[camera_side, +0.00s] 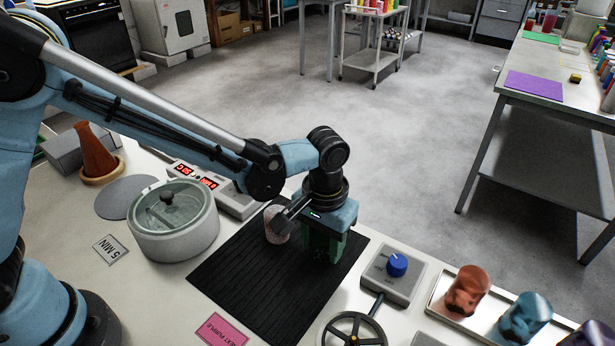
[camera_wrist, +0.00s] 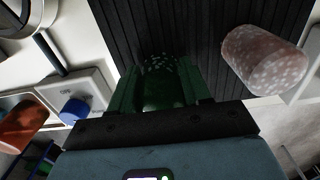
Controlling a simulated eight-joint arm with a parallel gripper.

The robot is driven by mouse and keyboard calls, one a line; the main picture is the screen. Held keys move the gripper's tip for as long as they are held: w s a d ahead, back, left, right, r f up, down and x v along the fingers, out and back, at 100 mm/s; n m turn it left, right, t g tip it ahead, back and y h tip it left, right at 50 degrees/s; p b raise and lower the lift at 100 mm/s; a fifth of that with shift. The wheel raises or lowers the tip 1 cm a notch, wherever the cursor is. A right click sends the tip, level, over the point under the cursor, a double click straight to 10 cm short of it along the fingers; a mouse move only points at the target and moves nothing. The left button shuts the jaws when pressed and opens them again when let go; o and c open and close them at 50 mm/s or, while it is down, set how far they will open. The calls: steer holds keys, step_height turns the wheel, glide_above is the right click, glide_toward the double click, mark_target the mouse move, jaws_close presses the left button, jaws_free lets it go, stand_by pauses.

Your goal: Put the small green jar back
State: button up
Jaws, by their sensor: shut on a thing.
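My gripper (camera_side: 323,246) points down over the black ribbed mat (camera_side: 262,300), towards its far right part. It is shut on a dark green jar with pale speckles (camera_wrist: 160,88), which shows between the green fingers in the wrist view. In the side view the fingers and the wrist largely hide the jar. I cannot tell whether the jar touches the mat. A pinkish speckled jar (camera_side: 275,228) stands on the mat to the left of my gripper; it also shows at the right in the wrist view (camera_wrist: 265,60).
A box with a blue knob (camera_side: 397,265) and a handwheel (camera_side: 352,332) stand right of the mat. A lidded round pot (camera_side: 172,235) and a red-digit display (camera_side: 208,182) are left. The mat's front is clear.

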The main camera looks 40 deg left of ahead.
steer(key=shift+f, duration=0.1)
steer(key=o, duration=1)
step_height(320, 180, up, 12)
steer(key=shift+f, duration=0.15)
steer(key=shift+r, duration=0.25)
steer(key=shift+a+r, duration=0.2)
steer(key=shift+a, duration=0.15)
steer(key=s+a+t, duration=0.2)
steer(key=a, duration=0.5)
steer(key=s+a+t, duration=0.2)
steer(key=s+a, duration=0.1)
steer(key=a, duration=0.3)
steer(key=s+a+t, duration=0.3)
steer(key=a, duration=0.4)
steer(key=shift+s+a+r, duration=0.1)
steer(key=shift+s+a, duration=0.1)
steer(key=shift+a, duration=0.15)
